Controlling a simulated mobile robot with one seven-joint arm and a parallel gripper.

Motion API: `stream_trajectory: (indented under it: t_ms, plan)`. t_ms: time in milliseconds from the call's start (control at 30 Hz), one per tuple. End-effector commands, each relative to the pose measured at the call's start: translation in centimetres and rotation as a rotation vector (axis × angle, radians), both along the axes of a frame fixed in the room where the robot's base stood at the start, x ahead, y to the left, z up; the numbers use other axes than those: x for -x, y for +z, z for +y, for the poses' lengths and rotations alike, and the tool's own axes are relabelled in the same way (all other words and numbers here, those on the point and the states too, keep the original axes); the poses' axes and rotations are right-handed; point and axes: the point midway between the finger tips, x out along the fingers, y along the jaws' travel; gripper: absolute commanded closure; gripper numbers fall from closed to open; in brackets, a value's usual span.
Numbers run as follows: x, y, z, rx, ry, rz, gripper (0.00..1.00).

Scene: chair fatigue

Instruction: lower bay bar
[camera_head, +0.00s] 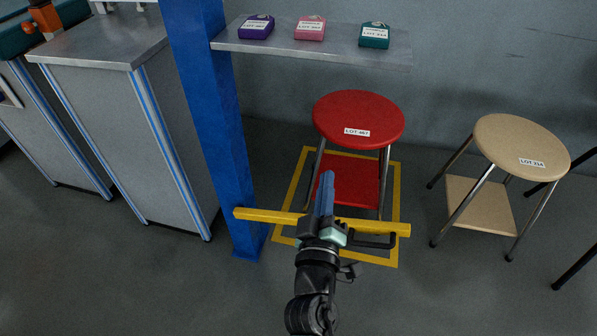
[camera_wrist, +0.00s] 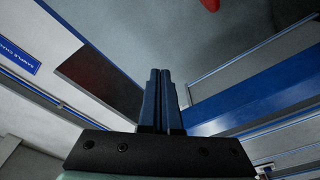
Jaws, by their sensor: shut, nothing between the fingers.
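The yellow bay bar (camera_head: 268,216) runs roughly level from the blue post (camera_head: 208,110) to the right, across the front of the bay in the head view. A red stool (camera_head: 358,118) labelled LOT-467 stands behind it inside a yellow floor outline (camera_head: 398,190). My gripper (camera_head: 327,175) is in front of the bar's middle and hides part of it. Its blue fingers are closed together and empty, and they show in the wrist view (camera_wrist: 161,72). I cannot tell whether they touch the bar. The bar is not recognisable in the wrist view.
A beige stool (camera_head: 522,144) stands to the right. A grey shelf (camera_head: 275,47) above the bay holds a purple block (camera_head: 257,27), a pink block (camera_head: 310,28) and a teal block (camera_head: 374,36). Grey cabinets (camera_head: 110,130) stand left of the post. The front floor is clear.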

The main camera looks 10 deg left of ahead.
Motion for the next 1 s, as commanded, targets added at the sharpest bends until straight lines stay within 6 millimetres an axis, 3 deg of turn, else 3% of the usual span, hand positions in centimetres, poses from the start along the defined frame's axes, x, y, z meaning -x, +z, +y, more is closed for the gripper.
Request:
stream_trajectory:
  t_ms: [367,467,700,1000]
  plan:
    - [0.2,-5.3,-4.6,-0.177,-0.002,-0.006,1.0]
    - [0.3,-7.5,-6.2,-0.248,-0.004,-0.01,1.0]
    - [0.5,-15.1,-9.7,-0.472,-0.004,-0.023,1.0]
    - [0.6,-22.7,-11.4,-0.691,0.0,-0.035,1.0]
